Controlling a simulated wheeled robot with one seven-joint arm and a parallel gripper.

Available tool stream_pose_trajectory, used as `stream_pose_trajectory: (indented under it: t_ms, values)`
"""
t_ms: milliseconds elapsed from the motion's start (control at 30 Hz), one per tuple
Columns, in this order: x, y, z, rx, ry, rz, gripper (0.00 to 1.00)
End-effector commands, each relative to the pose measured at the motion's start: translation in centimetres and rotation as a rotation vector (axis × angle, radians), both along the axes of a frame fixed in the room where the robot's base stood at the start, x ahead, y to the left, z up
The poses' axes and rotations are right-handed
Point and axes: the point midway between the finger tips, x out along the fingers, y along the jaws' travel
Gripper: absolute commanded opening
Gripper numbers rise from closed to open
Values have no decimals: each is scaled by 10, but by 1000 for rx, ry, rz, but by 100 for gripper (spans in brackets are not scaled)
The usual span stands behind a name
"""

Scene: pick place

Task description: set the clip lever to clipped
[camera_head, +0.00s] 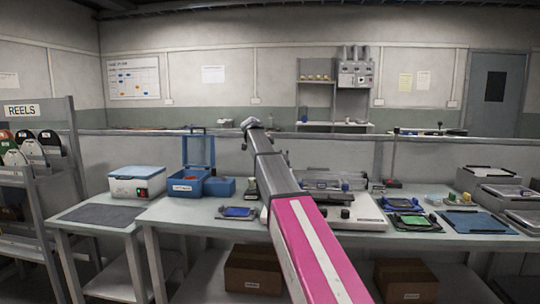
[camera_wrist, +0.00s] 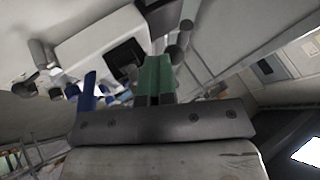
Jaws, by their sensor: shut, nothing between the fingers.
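My gripper (camera_wrist: 156,68) shows in the wrist view with its green fingers together and nothing between them. Just beyond the fingers is a pale machine body (camera_wrist: 88,48) with a dark square recess (camera_wrist: 125,55). Dark grey rounded parts (camera_wrist: 180,42) stand close to the right of the fingers; I cannot tell whether they touch. I cannot make out the clip lever for certain in either view. In the head view a pale flat machine (camera_head: 365,213) sits on the bench, partly hidden behind my arm. My gripper cannot be made out there.
A white-and-blue box (camera_head: 137,182) stands on the left side table. A reel rack (camera_head: 40,130) is at far left.

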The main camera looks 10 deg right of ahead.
Motion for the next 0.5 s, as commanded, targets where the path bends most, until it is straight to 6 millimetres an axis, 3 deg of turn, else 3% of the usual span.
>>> stream_pose_trajectory:
  t_ms: [500]
  values:
    - [-6, -4, -2, 4, -1, 5, 0]
